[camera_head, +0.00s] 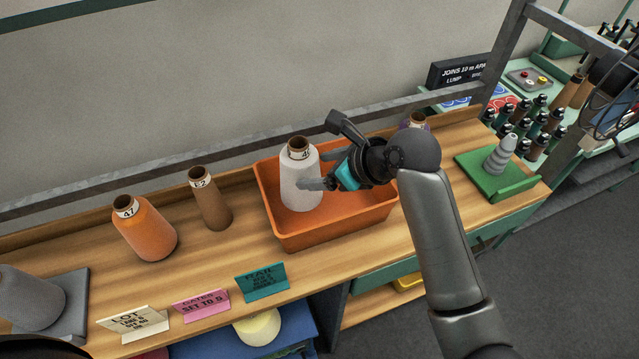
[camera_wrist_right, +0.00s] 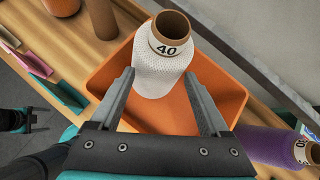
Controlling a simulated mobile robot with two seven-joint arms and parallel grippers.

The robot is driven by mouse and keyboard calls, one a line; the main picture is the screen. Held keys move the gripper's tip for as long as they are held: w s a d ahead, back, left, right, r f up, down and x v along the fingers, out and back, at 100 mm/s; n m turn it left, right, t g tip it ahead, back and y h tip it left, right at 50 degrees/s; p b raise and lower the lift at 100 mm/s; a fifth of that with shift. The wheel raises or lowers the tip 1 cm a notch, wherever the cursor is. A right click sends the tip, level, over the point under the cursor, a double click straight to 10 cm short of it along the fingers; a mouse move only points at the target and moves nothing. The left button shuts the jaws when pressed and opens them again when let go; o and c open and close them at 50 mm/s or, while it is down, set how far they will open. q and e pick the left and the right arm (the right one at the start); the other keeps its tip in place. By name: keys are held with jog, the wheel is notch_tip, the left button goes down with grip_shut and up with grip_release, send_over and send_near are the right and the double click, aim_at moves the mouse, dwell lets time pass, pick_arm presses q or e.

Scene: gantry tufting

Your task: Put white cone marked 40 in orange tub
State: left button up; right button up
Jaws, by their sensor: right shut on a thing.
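The white cone marked 40 (camera_head: 299,188) is upright inside the orange tub (camera_head: 329,236), toward its left side. In the right wrist view the cone (camera_wrist_right: 160,76) shows its brown tube top and its 40 label. My right gripper (camera_head: 317,170) reaches in from the right and is shut on the cone, one finger on each side. The orange tub (camera_wrist_right: 108,75) lies around and below the cone. Whether the cone's base touches the tub floor is hard to tell. A dark shape at the left edge of the right wrist view looks like my left gripper (camera_wrist_right: 30,120); its fingers are unclear.
An orange cone marked 47 (camera_head: 146,232) and a brown cone marked 62 (camera_head: 210,204) stand left of the tub. Small signs line the front edge. A purple cone (camera_wrist_right: 275,145) is right of the tub, and a green stand (camera_head: 507,187) is farther right.

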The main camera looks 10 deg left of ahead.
jog(key=shift+f, duration=2.45)
jog(key=o, duration=1.5)
jog(key=shift+c, duration=0.2)
jog(key=v, duration=1.2)
